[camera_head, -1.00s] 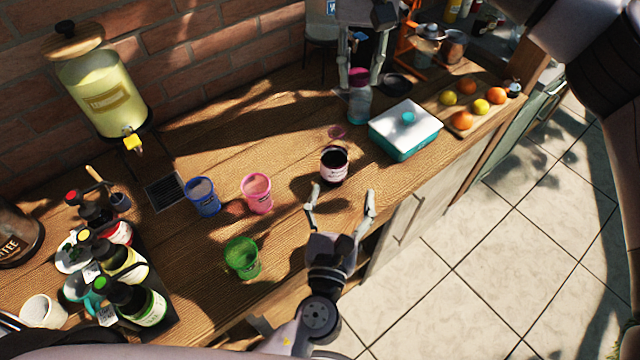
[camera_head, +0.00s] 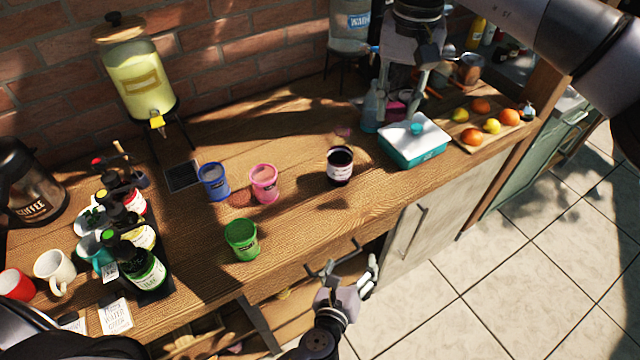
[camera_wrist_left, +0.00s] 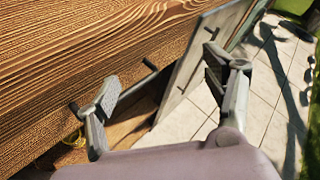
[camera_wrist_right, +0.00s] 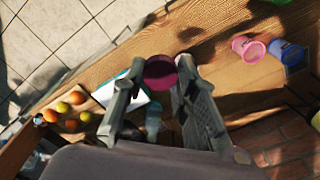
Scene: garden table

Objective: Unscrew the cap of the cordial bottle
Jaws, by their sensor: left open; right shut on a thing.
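A short dark bottle (camera_head: 340,167) with a pale label and dark round top stands mid-table; I cannot read its label, so cannot confirm it is the cordial. My right gripper (camera_head: 398,108) is shut on a deep pink, round, cap-like thing, beyond and right of this bottle. The pink thing (camera_wrist_right: 160,72) shows between its fingers in the right wrist view. A pale blue clear bottle (camera_head: 372,112) stands just left of that gripper. My left gripper (camera_head: 345,265) is open and empty at the table's front edge; its spread fingers (camera_wrist_left: 165,85) show in the left wrist view.
A white-lidded teal box (camera_head: 400,150) stands right of the dark bottle. Blue (camera_head: 213,182), pink (camera_head: 264,184) and green (camera_head: 241,240) cups stand to the left. Fruit lies on a board (camera_head: 465,140) at right. Cabinet handles (camera_head: 410,225) jut out below the table edge.

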